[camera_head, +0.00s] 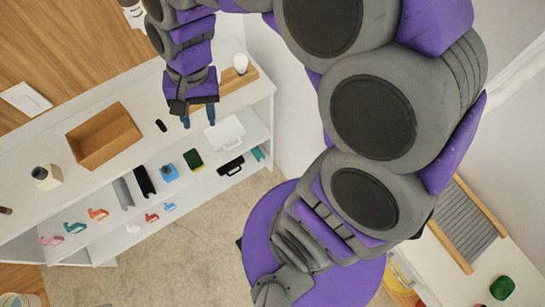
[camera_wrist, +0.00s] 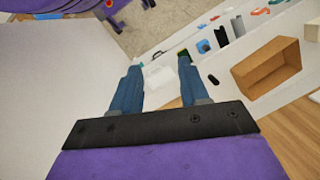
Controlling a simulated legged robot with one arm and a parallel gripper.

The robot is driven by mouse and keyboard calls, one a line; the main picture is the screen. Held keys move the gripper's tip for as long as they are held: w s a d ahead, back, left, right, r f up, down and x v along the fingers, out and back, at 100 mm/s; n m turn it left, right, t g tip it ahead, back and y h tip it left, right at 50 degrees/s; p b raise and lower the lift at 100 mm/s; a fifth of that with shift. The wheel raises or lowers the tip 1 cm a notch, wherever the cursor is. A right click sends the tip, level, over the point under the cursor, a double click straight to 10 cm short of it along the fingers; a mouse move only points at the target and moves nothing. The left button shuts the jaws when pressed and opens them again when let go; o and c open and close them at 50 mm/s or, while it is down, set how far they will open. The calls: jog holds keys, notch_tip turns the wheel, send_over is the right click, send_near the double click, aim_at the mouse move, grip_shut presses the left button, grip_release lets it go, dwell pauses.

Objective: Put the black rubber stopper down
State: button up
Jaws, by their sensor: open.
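A small black rounded piece, probably the rubber stopper (camera_head: 161,125), lies on the white shelf top between the wooden box and my gripper. It also shows in the wrist view (camera_wrist: 213,79), to the right of my right finger and apart from it. My gripper (camera_head: 198,120) points down over the shelf top. In the wrist view my gripper (camera_wrist: 158,72) has its two blue fingers spread wide, with nothing held between them. A white tray (camera_head: 225,133) lies on the shelf top, beyond the gap between the fingers in the wrist view.
An open wooden box (camera_head: 104,136) stands on the white shelf unit (camera_head: 70,178). A cream jar with a dark top (camera_head: 46,178) stands farther left. A wooden holder (camera_head: 238,82) with a white bulb-like thing is behind my gripper. Several coloured items sit on the lower shelves.

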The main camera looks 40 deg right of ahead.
jog(key=s+d+n+h, duration=0.1)
jog(key=s+d+n, duration=0.1)
jog(key=s, duration=0.7)
jog(key=s+d+n+h, duration=0.1)
jog(key=s+d, duration=0.3)
jog(key=s, duration=0.4)
jog(key=shift+s+d+f+n+g, duration=0.2)
jog(key=shift+s+d+n+g, duration=0.15)
jog(key=shift+n, duration=0.45)
notch_tip(320, 180, down, 2)
jog(key=shift+f+b, duration=0.1)
jog(key=shift+b, duration=0.95)
